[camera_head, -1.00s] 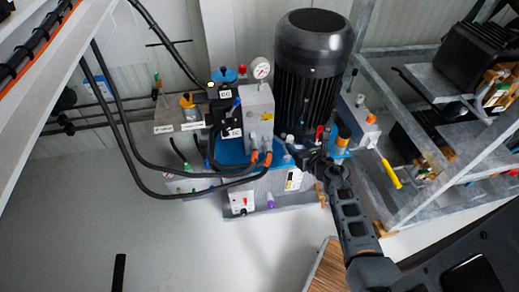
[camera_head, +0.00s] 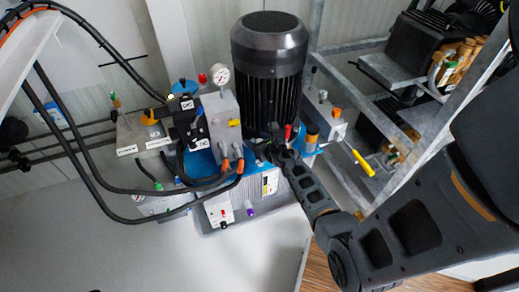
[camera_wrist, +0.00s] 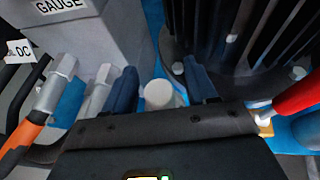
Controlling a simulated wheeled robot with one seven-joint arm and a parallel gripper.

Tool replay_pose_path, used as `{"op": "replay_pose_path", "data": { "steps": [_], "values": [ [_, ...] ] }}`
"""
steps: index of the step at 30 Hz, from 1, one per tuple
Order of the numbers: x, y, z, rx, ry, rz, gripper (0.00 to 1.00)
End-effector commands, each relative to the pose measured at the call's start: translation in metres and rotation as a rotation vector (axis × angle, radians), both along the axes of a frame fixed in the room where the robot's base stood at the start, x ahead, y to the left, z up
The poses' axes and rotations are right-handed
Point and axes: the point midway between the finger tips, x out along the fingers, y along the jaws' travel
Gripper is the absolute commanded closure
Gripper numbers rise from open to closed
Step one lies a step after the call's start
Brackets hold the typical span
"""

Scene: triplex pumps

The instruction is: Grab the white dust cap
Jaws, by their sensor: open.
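The white dust cap (camera_wrist: 160,94) is a small round pale cap in the wrist view, on the blue top of the pump unit. My gripper (camera_wrist: 160,72) is open, with one dark finger on each side of the cap. A gap shows between the cap and the right finger; I cannot tell whether the left one touches it. The lower part of the cap is hidden behind my gripper's body. In the head view my gripper (camera_head: 264,153) is at the pump unit, in front of the motor's base, and the cap cannot be made out.
The black finned motor (camera_head: 268,70) stands right behind my gripper. A grey block with a gauge (camera_head: 220,75) and orange-ended hoses (camera_head: 230,170) is at left. A red-handled part (camera_wrist: 300,92) is close at right. A yellow-handled lever (camera_head: 362,163) sticks out further right.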

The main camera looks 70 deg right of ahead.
Motion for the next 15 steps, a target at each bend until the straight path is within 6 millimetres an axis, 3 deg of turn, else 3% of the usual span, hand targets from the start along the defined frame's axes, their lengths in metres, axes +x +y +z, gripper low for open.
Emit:
{"op": "replay_pose_path", "data": {
  "steps": [2,15],
  "values": [
    [0.0,0.0001,0.0003,0.0,0.0,0.0,0.44],
    [-0.0001,0.0003,0.0003,0.0,0.0,0.0,0.86]
  ]
}}
